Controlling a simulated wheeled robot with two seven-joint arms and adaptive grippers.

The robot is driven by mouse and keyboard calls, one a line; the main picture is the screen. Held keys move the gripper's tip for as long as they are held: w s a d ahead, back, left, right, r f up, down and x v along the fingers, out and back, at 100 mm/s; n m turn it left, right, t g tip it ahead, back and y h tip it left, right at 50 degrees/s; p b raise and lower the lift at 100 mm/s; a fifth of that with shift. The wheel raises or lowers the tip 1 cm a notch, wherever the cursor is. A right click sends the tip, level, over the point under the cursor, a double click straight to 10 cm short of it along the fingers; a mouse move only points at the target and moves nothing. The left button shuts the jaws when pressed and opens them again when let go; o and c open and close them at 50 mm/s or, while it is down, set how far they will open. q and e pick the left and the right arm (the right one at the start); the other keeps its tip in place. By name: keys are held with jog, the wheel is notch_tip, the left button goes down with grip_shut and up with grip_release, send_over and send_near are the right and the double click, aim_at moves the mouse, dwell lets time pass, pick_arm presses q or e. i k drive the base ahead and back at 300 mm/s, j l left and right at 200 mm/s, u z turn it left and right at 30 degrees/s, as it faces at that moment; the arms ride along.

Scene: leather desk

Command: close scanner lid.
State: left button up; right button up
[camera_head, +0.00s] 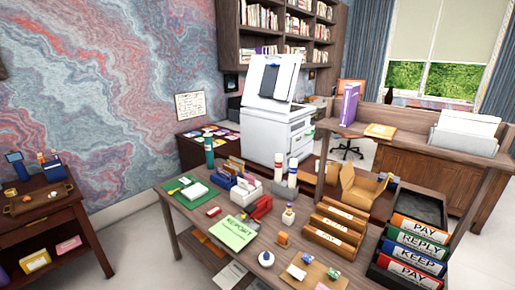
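A white scanner (272,138), shaped like an office copier, stands beyond the desk near the middle of the camera_head view. Its white lid (258,76) is raised and stands open, leaning steeply above the body. A dark blue flat panel or pad (281,84) shows against the lid. A small green spot is on the scanner's right side. The lower part of the scanner is hidden behind the desk and the things on it. Neither of my grippers is in view.
A crowded wooden desk (185,227) lies in front, holding a green report (233,232), bottles, file holders and labelled binders (412,247). A shelf unit (408,138) stands at right, a side table (50,217) at left. Pale floor (135,240) is bare between side table and desk.

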aim_at(267, 87)
jog(key=i+j+z, duration=0.2)
jog(key=i+j, duration=0.45)
jog(key=i+j+z, duration=0.2)
jog(key=i, duration=0.3)
jog(key=l, duration=0.1)
